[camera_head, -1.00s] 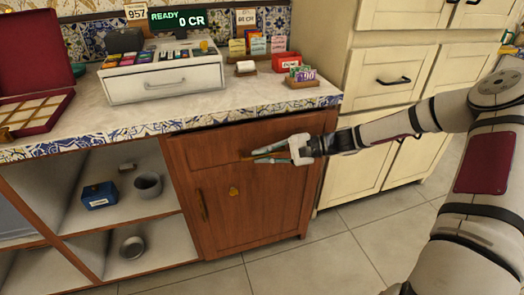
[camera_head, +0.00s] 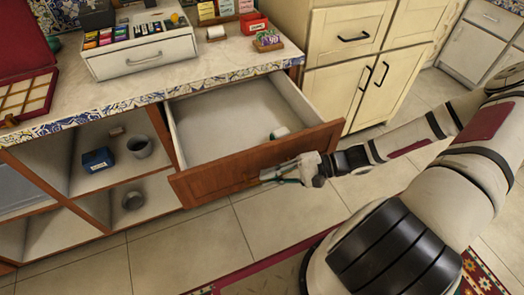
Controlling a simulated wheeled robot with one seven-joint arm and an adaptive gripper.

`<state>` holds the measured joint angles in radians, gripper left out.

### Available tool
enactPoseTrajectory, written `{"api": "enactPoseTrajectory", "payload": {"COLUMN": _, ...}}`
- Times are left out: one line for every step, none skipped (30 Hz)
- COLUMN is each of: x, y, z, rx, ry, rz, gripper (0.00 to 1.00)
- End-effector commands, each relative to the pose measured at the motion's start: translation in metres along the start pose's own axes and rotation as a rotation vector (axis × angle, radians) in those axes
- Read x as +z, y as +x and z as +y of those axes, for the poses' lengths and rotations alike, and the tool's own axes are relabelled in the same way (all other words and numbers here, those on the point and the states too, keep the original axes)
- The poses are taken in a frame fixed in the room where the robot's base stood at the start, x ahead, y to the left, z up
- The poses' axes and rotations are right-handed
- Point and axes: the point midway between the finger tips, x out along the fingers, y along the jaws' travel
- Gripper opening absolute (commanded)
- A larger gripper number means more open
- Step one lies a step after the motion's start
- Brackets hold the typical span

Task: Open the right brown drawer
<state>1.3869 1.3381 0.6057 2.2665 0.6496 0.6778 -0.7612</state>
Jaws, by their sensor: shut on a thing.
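The brown drawer (camera_head: 215,178) under the right part of the tiled counter is pulled well out. Its pale inside shows, with a small white and green roll-like item (camera_head: 279,132) near its right end. My gripper (camera_head: 272,175) is at the drawer's brown front, right of its middle, shut on the drawer handle. The handle itself is mostly hidden by the fingers.
Open shelves (camera_head: 100,190) with a blue box (camera_head: 97,160) and grey pots are at left. Cream cabinets (camera_head: 345,75) stand at right. Tiled floor lies in front.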

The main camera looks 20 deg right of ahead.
Motion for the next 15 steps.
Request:
{"api": "enactPoseTrajectory", "payload": {"x": 0.011, "y": -0.005, "z": 0.004, "rx": -0.003, "ry": 0.004, "rz": 0.003, "gripper": 0.00}}
{"api": "enactPoseTrajectory", "payload": {"x": 0.015, "y": -0.007, "z": 0.007, "rx": -0.003, "ry": 0.004, "rz": 0.002, "gripper": 0.00}}
{"api": "enactPoseTrajectory", "payload": {"x": 0.021, "y": -0.009, "z": 0.012, "rx": -0.002, "ry": 0.003, "rz": 0.002, "gripper": 0.00}}
{"api": "enactPoseTrajectory", "payload": {"x": 0.024, "y": -0.011, "z": 0.014, "rx": -0.003, "ry": 0.002, "rz": 0.003, "gripper": 0.00}}
{"api": "enactPoseTrajectory", "payload": {"x": 0.027, "y": -0.012, "z": 0.017, "rx": -0.003, "ry": 0.003, "rz": 0.003, "gripper": 0.00}}
{"api": "enactPoseTrajectory", "payload": {"x": 0.031, "y": -0.014, "z": 0.021, "rx": -0.002, "ry": 0.003, "rz": 0.003, "gripper": 0.00}}
{"api": "enactPoseTrajectory", "payload": {"x": 0.034, "y": -0.015, "z": 0.023, "rx": -0.002, "ry": 0.002, "rz": 0.003, "gripper": 0.00}}
{"api": "enactPoseTrajectory", "payload": {"x": 0.036, "y": -0.015, "z": 0.025, "rx": -0.001, "ry": 0.001, "rz": 0.003, "gripper": 0.00}}
{"api": "enactPoseTrajectory", "payload": {"x": 0.039, "y": -0.017, "z": 0.027, "rx": -0.002, "ry": 0.001, "rz": 0.003, "gripper": 0.00}}
{"api": "enactPoseTrajectory", "payload": {"x": 0.041, "y": -0.018, "z": 0.029, "rx": -0.001, "ry": 0.001, "rz": 0.003, "gripper": 0.00}}
{"api": "enactPoseTrajectory", "payload": {"x": 0.042, "y": -0.018, "z": 0.030, "rx": -0.001, "ry": 0.002, "rz": 0.004, "gripper": 0.00}}
{"api": "enactPoseTrajectory", "payload": {"x": 0.044, "y": -0.019, "z": 0.032, "rx": -0.001, "ry": 0.002, "rz": 0.004, "gripper": 0.00}}
{"api": "enactPoseTrajectory", "payload": {"x": 0.045, "y": -0.019, "z": 0.033, "rx": -0.001, "ry": 0.001, "rz": 0.004, "gripper": 0.00}}
{"api": "enactPoseTrajectory", "payload": {"x": 0.046, "y": -0.020, "z": 0.034, "rx": -0.001, "ry": 0.001, "rz": 0.004, "gripper": 0.00}}
{"api": "enactPoseTrajectory", "payload": {"x": 0.046, "y": -0.020, "z": 0.035, "rx": 0.000, "ry": 0.000, "rz": 0.004, "gripper": 0.00}}
